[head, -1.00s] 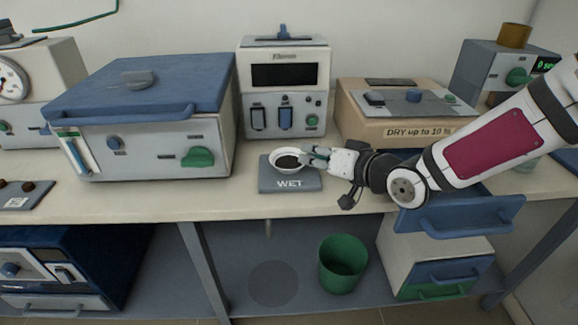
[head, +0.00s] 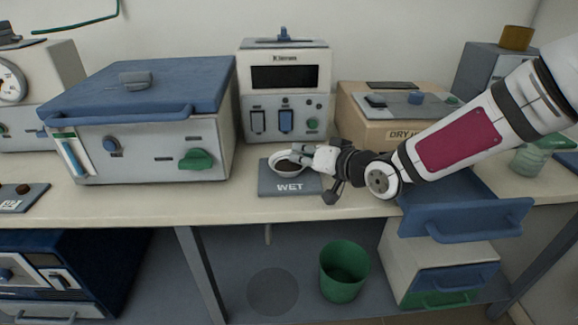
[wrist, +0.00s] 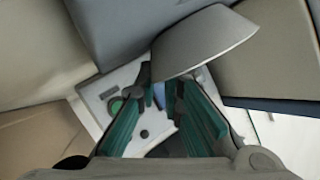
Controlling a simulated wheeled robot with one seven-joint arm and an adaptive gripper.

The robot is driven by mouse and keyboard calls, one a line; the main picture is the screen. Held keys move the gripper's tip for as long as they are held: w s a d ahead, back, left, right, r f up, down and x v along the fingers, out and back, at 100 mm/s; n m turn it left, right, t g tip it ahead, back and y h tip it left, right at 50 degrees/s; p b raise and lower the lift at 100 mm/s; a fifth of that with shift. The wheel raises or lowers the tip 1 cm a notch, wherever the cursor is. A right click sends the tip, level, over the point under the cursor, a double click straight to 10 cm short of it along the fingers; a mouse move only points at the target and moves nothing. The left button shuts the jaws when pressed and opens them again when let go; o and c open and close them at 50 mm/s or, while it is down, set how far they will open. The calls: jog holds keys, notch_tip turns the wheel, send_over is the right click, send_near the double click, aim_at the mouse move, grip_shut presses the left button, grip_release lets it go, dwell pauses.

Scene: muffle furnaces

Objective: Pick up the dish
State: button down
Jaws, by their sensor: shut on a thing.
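The dish (head: 287,173) is a small round white bowl with dark brown contents. It is over the grey pad marked WET (head: 265,190) in the middle of the bench, roughly level. My gripper (head: 303,154) comes from the right and is shut on the dish's right rim. In the wrist view the dish's grey-looking outer side (wrist: 205,42) shows at the tips of my green-lined fingers (wrist: 172,88). I cannot tell whether the dish's base touches the pad.
A blue-lidded furnace (head: 140,145) stands left of the pad and a white instrument (head: 287,60) behind it. A tan box marked DRY (head: 365,132) and an open blue drawer (head: 465,215) are to the right. A green bin (head: 343,275) stands below the bench.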

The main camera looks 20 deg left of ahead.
notch_tip(320, 180, up, 3)
jog(key=p, duration=0.2)
jog(key=shift+f+p, duration=0.1)
jog(key=shift+p, duration=0.25)
jog(key=s+d+p, duration=0.1)
jog(key=s, duration=0.3)
jog(key=s+d+r+p, duration=0.1)
jog(key=s+d+p, duration=0.1)
jog(key=s, duration=0.2)
jog(key=s+d+r+p, duration=0.1)
jog(key=s+d, duration=0.1)
jog(key=s, duration=0.2)
jog(key=shift+s+p, duration=0.15)
jog(key=shift+p, duration=0.15)
jog(key=s+p, duration=0.1)
jog(key=p, duration=0.3)
jog(key=s+d+p, duration=0.1)
jog(key=p, duration=0.3)
jog(key=shift+s+r, duration=0.2)
jog(key=shift+s, duration=0.05)
jog(key=shift+f+p, duration=0.1)
jog(key=shift+p, duration=0.2)
